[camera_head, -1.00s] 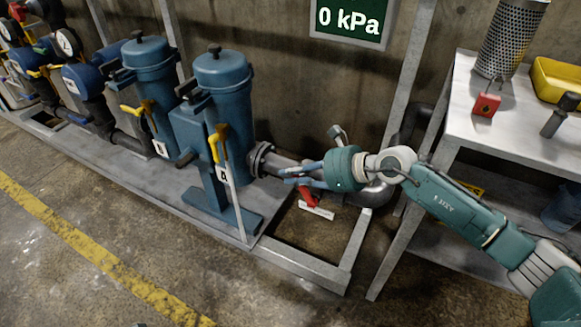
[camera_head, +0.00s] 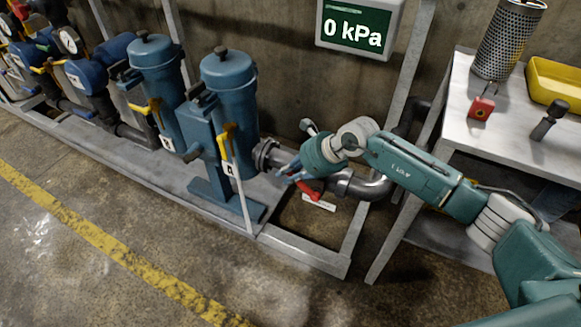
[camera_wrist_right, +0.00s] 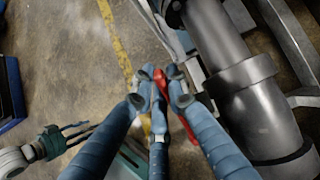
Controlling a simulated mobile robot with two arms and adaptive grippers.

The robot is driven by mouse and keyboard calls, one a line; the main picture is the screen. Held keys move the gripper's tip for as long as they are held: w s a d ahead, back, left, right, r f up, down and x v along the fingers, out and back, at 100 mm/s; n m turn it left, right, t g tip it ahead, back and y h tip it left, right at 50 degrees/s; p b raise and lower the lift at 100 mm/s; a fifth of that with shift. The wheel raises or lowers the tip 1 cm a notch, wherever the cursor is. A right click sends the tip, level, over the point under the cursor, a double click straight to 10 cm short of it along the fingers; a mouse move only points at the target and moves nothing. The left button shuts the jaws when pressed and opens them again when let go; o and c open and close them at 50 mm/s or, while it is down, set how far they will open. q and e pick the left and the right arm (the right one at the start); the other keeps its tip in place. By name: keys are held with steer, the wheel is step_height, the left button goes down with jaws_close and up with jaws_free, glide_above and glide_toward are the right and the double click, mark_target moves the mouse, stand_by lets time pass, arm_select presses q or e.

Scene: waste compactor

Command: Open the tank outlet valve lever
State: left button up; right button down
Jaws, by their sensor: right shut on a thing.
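The red outlet valve lever (camera_head: 311,190) is at the low grey pipe behind the frame, right of the blue filter housings. A white tag (camera_head: 319,203) lies just below it. My right gripper (camera_head: 287,172) reaches in from the right and is shut on the lever. In the right wrist view the gripper's blue fingers (camera_wrist_right: 160,78) close around the red lever (camera_wrist_right: 161,85), hiding part of it; its red length runs down beside the right finger. My left gripper (camera_wrist_right: 74,134) shows at the lower left of that view, fingers spread and empty, away from the lever.
The large grey pipe (camera_wrist_right: 235,85) runs close beside my right fingers. Blue filter housings (camera_head: 229,85) with yellow handles stand to the left. A display (camera_head: 358,25) reads 0 kPa. A metal bench (camera_head: 505,130) stands at the right. The floor in front is clear.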

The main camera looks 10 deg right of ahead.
steer(key=shift+w+a+f+g+h, duration=0.3)
steer(key=shift+a+g+h, duration=0.1)
steer(key=shift+a+h, duration=0.1)
arm_select(q)
step_height(320, 180, up, 19)
steer(key=w+a+t+b, duration=0.1)
steer(key=w+b, duration=0.1)
steer(key=b, duration=0.5)
steer(key=shift+f, duration=0.2)
arm_select(e)
step_height(320, 180, down, 6)
steer(key=a+g+h, duration=0.1)
steer(key=g+h, duration=0.3)
steer(key=h, duration=0.1)
steer(key=shift+w+f+h, duration=0.25)
steer(key=shift+w+h, duration=0.05)
steer(key=shift+w, duration=0.05)
steer(key=c, duration=1.7)
jaws_free()
steer(key=shift+r, duration=0.1)
